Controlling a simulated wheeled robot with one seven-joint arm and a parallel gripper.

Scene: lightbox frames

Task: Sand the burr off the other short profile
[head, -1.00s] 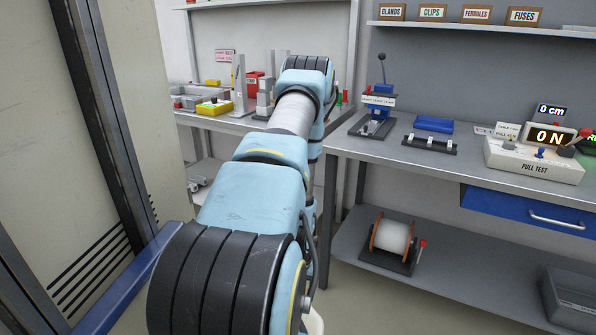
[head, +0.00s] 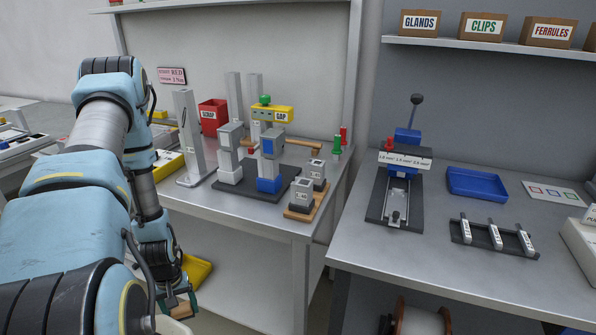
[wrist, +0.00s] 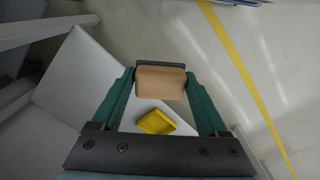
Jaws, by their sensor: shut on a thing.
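My gripper (head: 180,305) hangs low at the bottom left of the head view, below the level of the left bench top. In the wrist view its two green fingers are shut on a tan block (wrist: 161,82) with a dark grey layer along its far side, which looks like a sanding block. Upright grey metal profiles (head: 190,135) stand at the back of the left bench. I cannot tell which piece is the other short profile, and no burr is visible at this size.
The left bench (head: 225,215) carries a fixture with a yellow GAP head (head: 271,113), a red SCRAP bin (head: 213,115) and small grey blocks. A yellow tray (head: 197,270) lies below the bench top, near my gripper. The right bench holds a clamp press (head: 402,165) and a blue tray (head: 477,184).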

